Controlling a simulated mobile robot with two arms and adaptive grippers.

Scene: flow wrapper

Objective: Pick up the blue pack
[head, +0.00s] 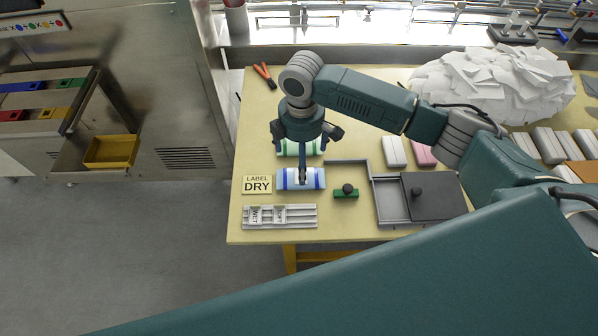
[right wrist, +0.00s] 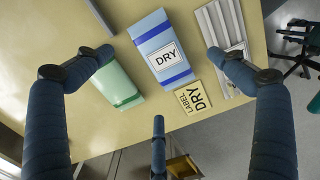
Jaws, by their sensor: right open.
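The blue pack (head: 315,179) lies on the yellow table, below my right gripper (head: 302,170) in the head view. In the right wrist view the blue pack (right wrist: 178,74) is light blue with darker blue bands and a white label reading DRY. My right gripper (right wrist: 160,62) is open and empty, its fingers spread to both sides of the pack in that view. The pack lies flat and I see no finger touching it. In the head view the gripper hides part of it. My left gripper is not in view.
A green pack (head: 284,149) lies just behind the blue one. A LABEL DRY card (head: 257,184) is left of it, a grey slotted rack (head: 308,222) in front. A green block with a black knob (head: 346,193) and a grey tray (head: 390,202) stand to the right.

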